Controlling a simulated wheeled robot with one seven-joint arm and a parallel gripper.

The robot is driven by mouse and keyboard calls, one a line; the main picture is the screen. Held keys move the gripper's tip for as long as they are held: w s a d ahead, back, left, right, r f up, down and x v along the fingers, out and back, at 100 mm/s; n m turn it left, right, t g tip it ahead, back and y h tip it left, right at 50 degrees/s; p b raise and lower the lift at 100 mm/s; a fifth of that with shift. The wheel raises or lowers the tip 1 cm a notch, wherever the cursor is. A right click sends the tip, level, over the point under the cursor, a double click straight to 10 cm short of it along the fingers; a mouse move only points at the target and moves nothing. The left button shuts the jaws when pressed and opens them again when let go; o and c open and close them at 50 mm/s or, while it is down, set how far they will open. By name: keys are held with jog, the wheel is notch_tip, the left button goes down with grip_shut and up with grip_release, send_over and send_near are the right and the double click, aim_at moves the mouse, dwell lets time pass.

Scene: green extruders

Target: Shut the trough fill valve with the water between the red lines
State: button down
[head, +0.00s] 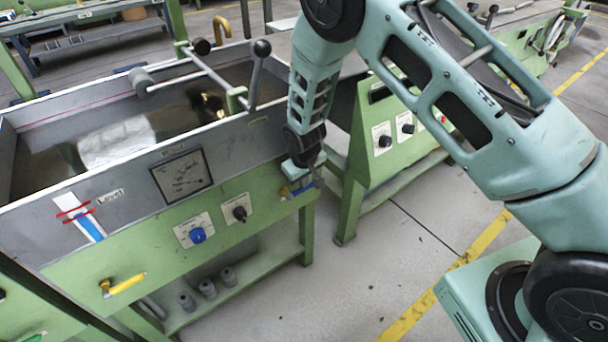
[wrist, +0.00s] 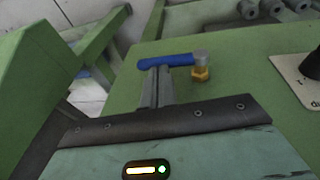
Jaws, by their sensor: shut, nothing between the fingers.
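The blue-lever valve (head: 299,190) is on the green front panel's right end, partly behind my gripper in the head view. In the wrist view its blue lever (wrist: 172,60) runs sideways from a brass fitting (wrist: 201,73). My gripper (wrist: 158,82) is shut and empty, its fingertips close to the lever's left part; I cannot tell if they touch. In the head view my gripper (head: 316,178) is at the panel's right corner. The level gauge (head: 80,218) shows a blue column reaching about the lower of two red lines; its exact top is unclear. The trough (head: 30,218) holds water.
A yellow-lever valve (head: 124,284) sits lower left on the panel. A blue knob (head: 197,235), a black knob (head: 239,212) and a dial (head: 182,175) are left of my gripper. Another green machine (head: 405,135) stands close on the right. Floor in front is clear.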

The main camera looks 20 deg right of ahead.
jog(key=shift+w+d+f+b, duration=0.15)
jog(key=shift+f+b, duration=0.25)
jog(key=shift+f, duration=0.25)
jog(key=shift+d+f, duration=0.2)
jog(key=shift+f, duration=0.05)
